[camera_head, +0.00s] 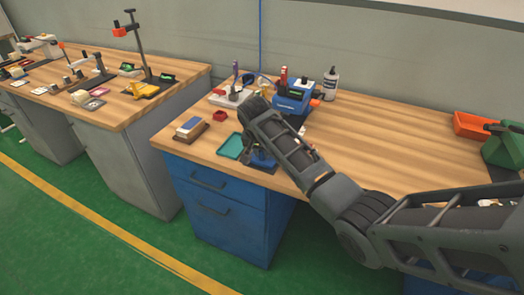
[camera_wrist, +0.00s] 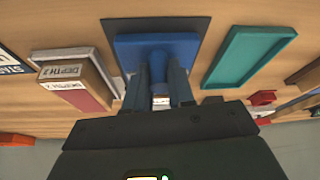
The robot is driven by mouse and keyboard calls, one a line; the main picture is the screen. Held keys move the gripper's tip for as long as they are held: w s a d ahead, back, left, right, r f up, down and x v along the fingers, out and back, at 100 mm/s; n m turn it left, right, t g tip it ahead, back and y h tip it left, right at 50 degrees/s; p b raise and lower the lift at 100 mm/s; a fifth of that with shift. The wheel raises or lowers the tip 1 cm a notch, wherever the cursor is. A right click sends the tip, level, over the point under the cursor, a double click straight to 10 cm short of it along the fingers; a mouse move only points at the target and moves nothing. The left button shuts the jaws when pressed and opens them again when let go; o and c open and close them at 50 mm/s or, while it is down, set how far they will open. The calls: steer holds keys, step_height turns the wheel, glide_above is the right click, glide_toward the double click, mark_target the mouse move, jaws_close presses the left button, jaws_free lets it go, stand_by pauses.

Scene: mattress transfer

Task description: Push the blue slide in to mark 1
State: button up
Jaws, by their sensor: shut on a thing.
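The blue slide (camera_wrist: 158,66) shows in the wrist view as a rounded blue piece in front of a wide blue block (camera_wrist: 188,43) on a dark grey plate (camera_wrist: 121,27). My gripper (camera_wrist: 160,82) has its two fingers closed on either side of the slide's blue piece. A small pale patch (camera_wrist: 161,101) shows between the fingers; I cannot read a mark on it. In the head view the blue fixture (camera_head: 262,161) stands near the workbench's front edge, partly hidden by my arm. My fingers cannot be made out there.
A teal tray (camera_wrist: 232,58) lies right of the fixture in the wrist view. A block labelled "DEPTH 2" (camera_wrist: 68,72) lies left of it. In the head view, a blue device (camera_head: 291,101) and a bottle (camera_head: 330,84) stand behind my arm. The bench's right middle (camera_head: 375,140) is clear.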

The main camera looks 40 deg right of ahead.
jaws_close()
steer(key=shift+d, duration=0.1)
steer(key=w+d+b, duration=0.1)
steer(key=d, duration=0.2)
steer(key=w+d+b, duration=0.1)
steer(key=d+b, duration=0.1)
steer(key=d, duration=0.1)
steer(key=w+d+b, duration=0.1)
steer(key=d, duration=0.2)
steer(key=shift+w+f+b, duration=0.15)
steer(key=shift+w+b, duration=0.05)
steer(key=shift+b, duration=0.15)
steer(key=shift+w+d, duration=0.15)
steer(key=shift+d, duration=0.2)
steer(key=o, duration=0.6)
jaws_free()
